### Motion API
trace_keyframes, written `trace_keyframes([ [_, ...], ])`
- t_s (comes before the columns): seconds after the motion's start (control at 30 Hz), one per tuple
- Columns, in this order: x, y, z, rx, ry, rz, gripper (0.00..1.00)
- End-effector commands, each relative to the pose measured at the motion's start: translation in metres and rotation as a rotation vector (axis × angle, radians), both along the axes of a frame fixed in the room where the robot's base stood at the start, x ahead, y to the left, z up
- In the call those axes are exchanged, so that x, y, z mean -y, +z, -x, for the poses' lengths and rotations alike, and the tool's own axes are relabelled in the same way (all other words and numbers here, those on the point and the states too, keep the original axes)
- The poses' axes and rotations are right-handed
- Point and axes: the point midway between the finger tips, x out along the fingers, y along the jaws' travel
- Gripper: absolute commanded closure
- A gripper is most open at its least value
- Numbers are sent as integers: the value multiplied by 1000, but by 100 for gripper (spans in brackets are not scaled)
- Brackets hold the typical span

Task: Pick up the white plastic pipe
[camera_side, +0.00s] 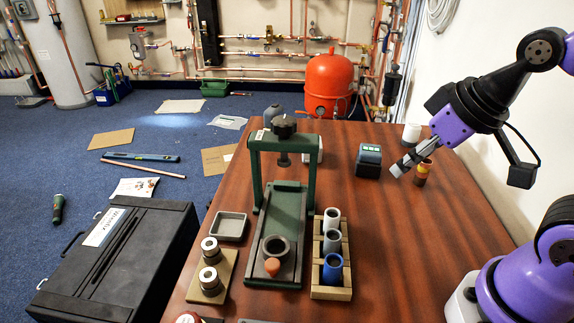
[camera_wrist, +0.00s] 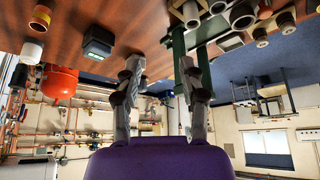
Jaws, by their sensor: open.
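A wooden rack (camera_side: 345,292) stands right of the green press and holds three upright pipe pieces. The rearmost is a pale, whitish pipe (camera_side: 332,218), the middle one is a grey pipe (camera_side: 331,240), and the front one is a blue pipe (camera_side: 332,270). A separate short white cylinder (camera_side: 411,134) stands at the back right of the table; it also shows in the wrist view (camera_wrist: 32,52). My gripper (camera_side: 399,168) is open and empty, above the table near a copper-coloured fitting (camera_side: 423,172), well behind and right of the rack. Its two fingers are apart in the wrist view (camera_wrist: 160,85).
The green press (camera_side: 256,165) rises left of the rack, with a dark ring and orange piece on its base. A dark box device (camera_side: 369,160) stands left of my gripper. A grey tray (camera_side: 229,226) and wooden fitting board (camera_side: 226,262) lie left.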

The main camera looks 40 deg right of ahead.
Motion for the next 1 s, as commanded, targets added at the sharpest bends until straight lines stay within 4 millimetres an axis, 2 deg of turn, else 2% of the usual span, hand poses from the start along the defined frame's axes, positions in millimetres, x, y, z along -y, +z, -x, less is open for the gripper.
trace_keyframes([
  [0.17, -10, -6, -14, -55, 84, 13, 53],
  [0.33, -32, -26, -42, -151, 255, 33, 53],
  [0.5, -48, -44, -58, -209, 369, 42, 53],
  [0.8, -55, -86, -71, -223, 394, 43, 53],
  [1.0, -56, -103, -75, -222, 392, 43, 53],
])
